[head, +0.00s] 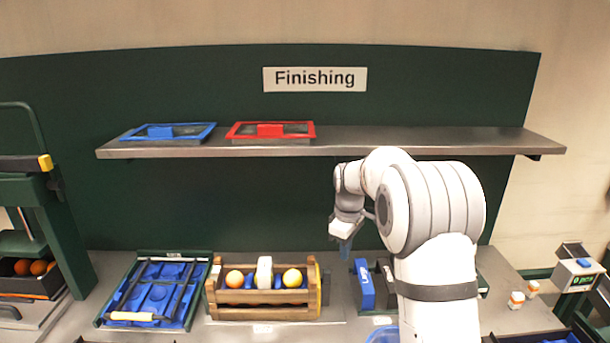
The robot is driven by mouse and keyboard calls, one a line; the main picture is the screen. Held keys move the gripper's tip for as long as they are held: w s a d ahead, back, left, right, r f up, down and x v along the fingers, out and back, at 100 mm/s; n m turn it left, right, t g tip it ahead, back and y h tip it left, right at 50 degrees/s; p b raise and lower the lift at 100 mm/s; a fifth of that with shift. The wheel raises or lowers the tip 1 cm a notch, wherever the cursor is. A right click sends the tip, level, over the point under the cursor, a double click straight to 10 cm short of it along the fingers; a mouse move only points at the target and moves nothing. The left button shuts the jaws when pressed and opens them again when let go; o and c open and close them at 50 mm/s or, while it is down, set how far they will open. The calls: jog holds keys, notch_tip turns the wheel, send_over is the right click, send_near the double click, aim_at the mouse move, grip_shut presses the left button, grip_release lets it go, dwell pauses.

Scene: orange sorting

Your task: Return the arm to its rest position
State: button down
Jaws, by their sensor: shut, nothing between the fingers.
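My white arm (437,260) rises in the right half of the head view and bends over to the left at the top. My gripper (345,246) hangs from its end, pointing down, above the worktable and below the level of the shelf. It is shut and holds nothing. It is right of a wooden crate (262,312) and above a blue item (363,283). My arm hides part of the table behind it.
A metal shelf (450,141) carries a blue-framed tray (168,131) and a red-framed tray (271,131). A small device (577,268) stands far right.

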jog(key=s+d+r+m+t, duration=0.1)
jog(key=s+r+m, duration=0.3)
jog(key=s, duration=0.5)
jog(key=s+d+m+t+b, duration=0.1)
jog(key=s+m, duration=0.6)
jog(key=s, duration=1.8)
jog(key=shift+s+d+t+b, duration=0.3)
jog(key=shift+t+b, duration=0.3)
jog(key=shift+b, duration=0.4)
jog(key=c, duration=2.1)
grip_release()
jog(key=shift+f, duration=0.1)
